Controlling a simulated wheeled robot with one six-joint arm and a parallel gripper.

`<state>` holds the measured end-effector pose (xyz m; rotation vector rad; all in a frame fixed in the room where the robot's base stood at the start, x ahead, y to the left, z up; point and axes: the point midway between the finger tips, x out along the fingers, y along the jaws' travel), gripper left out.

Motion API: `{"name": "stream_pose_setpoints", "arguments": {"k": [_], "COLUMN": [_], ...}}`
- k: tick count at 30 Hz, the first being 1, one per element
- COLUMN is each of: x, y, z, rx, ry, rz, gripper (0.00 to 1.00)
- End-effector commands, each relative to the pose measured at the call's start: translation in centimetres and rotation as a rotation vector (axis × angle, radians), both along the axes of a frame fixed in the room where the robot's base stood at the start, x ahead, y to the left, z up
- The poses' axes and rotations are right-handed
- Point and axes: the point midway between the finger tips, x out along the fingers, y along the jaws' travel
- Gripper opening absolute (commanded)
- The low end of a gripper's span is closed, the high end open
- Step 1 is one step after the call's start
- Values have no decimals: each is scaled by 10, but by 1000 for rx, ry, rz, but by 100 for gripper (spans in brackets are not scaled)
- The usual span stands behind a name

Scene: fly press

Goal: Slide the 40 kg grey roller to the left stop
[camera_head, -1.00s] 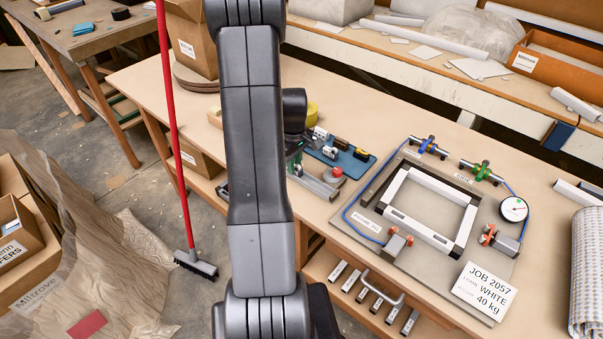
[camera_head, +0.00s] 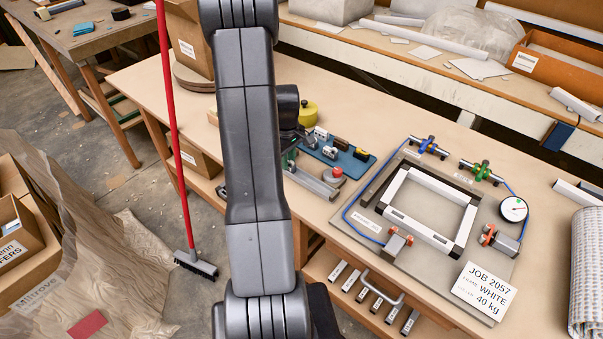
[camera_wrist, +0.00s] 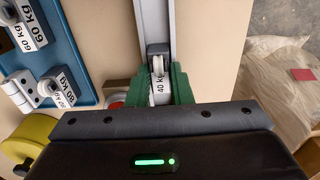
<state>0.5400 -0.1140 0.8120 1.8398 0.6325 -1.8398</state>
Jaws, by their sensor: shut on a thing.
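In the wrist view, my gripper (camera_wrist: 159,80) has its green fingers closed on both sides of the grey roller (camera_wrist: 158,62), which carries a "40 kg" label. The roller sits in a straight grey rail (camera_wrist: 154,16) that runs on beyond it to the top of the picture. In the head view, the rail (camera_head: 314,182) lies near the front edge of the bench, and my arm hides its left part and the roller. I cannot make out the left stop.
A red button (camera_head: 337,172) stands beside the rail, and a yellow roll (camera_head: 308,113) is farther back. A plate with a white frame (camera_head: 428,237) is to the right. Floor lies in front.

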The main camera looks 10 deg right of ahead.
Motion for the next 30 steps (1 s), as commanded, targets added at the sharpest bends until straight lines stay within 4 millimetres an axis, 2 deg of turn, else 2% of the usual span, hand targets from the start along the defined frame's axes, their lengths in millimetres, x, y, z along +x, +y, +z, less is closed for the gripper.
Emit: {"name": "stream_pose_setpoints", "arguments": {"k": [14,30], "x": [17,22], "y": [13,17], "z": [0,0], "rx": [0,0], "ry": [0,0], "rz": [1,1], "gripper": [4,4]}}
